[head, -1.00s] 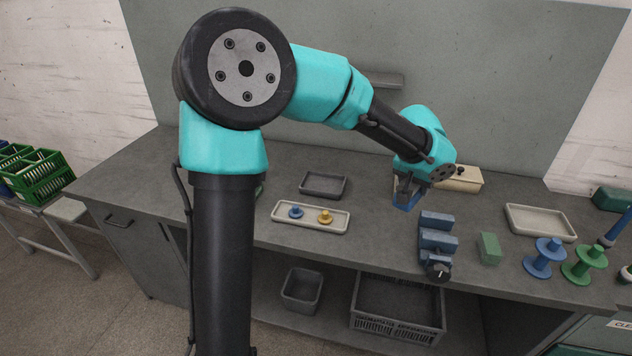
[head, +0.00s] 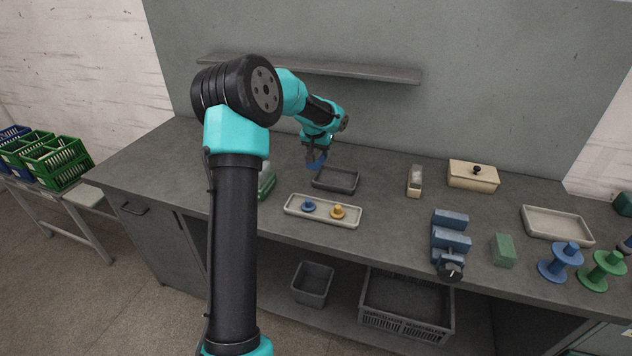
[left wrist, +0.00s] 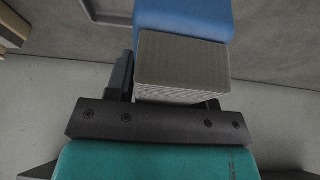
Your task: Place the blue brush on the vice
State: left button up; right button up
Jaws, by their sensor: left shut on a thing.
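My left gripper (head: 316,156) is shut on the blue brush (head: 315,165) and holds it near the back edge of the dark grey tray (head: 335,188). Nothing rests on the vice. My right gripper is not in view.
A pale tray (head: 295,212) holds a blue and a yellow spool. A shelf (head: 310,68) runs along the back wall.

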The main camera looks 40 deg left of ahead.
pick_arm(q)
jog(key=s+a+f, duration=0.1)
jog(key=s+a, duration=0.2)
jog(key=a, duration=0.4)
jog(key=shift+f+n, duration=0.25)
jog(key=shift+n, duration=0.15)
jog(key=shift+a, duration=0.1)
send_over(302, 178)
jog(key=s, duration=0.2)
jog(key=shift+w+d+f, duration=0.1)
jog(key=shift+d+f, duration=0.05)
jog(key=shift+f, duration=0.9)
jog(key=shift+w+d+f, duration=0.1)
jog(key=shift+f, duration=0.95)
jog(key=shift+w+d+f, duration=0.1)
jog(key=shift+d+f, duration=0.05)
jog(key=shift+f, duration=0.9)
jog(key=shift+f, duration=1.85)
jog(key=shift+f, duration=0.15)
jog(key=o, duration=1)
